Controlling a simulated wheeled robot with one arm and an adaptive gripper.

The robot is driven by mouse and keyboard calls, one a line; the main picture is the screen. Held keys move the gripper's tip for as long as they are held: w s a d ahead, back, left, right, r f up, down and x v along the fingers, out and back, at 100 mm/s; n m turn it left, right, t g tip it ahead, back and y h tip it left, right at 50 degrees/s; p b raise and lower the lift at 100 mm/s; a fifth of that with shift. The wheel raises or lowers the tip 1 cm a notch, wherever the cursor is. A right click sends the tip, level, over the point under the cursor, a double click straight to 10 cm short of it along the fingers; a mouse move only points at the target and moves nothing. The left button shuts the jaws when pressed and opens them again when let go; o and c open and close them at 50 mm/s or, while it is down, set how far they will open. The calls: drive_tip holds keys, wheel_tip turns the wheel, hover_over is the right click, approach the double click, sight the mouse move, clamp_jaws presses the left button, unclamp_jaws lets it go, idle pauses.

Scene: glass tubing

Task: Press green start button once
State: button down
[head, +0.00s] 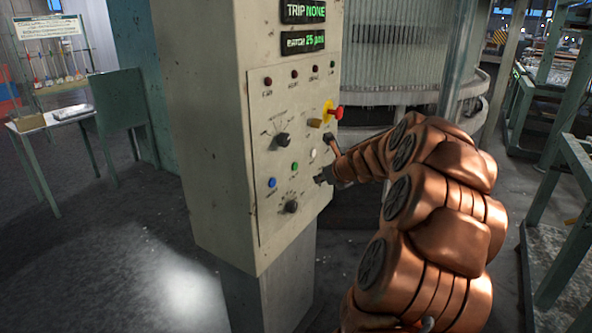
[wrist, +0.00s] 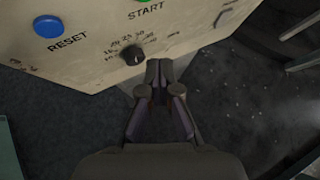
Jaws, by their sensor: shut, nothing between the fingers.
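The green start button (head: 294,167) is on the front panel of the beige control cabinet (head: 207,130). In the wrist view the green button (wrist: 145,2) is cut off by the top edge, above the word START. My gripper (head: 321,180) is in front of the panel, to the right of and slightly below the button. In the wrist view my gripper (wrist: 159,66) is shut with nothing between its fingers. Its tips appear just below the black knob (wrist: 132,54), and the green button lies above them. I cannot tell whether the tips touch the panel.
A blue reset button (head: 272,183) is left of the green one. A white button (head: 312,153), a rotary knob (head: 283,140) and a red emergency stop (head: 337,113) are nearby. Displays read TRIP NONE and a batch value. A green table (head: 45,125) stands at left.

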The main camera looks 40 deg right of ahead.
sight(295, 166)
drive_tip(key=d+m, duration=0.1)
drive_tip(key=s+d, duration=0.1)
drive_tip(key=d, duration=0.1)
drive_tip(key=shift+d+f+m+h, duration=0.2)
drive_tip(key=shift+d+m+h, duration=0.1)
drive_tip(key=shift+m+h, duration=0.1)
drive_tip(key=w+a, duration=0.2)
drive_tip(key=w, duration=0.6)
drive_tip(key=shift+w+a, duration=0.25)
drive_tip(key=shift+a, duration=0.1)
drive_tip(key=shift+w+a+p, duration=0.2)
drive_tip(key=shift+w+p, duration=0.55)
drive_tip(key=shift+p, duration=0.25)
idle(2.1)
drive_tip(key=shift+s, duration=0.15)
drive_tip(key=shift+s+d+p, duration=0.2)
drive_tip(key=shift+s+p, duration=0.1)
drive_tip(key=shift+s, duration=0.35)
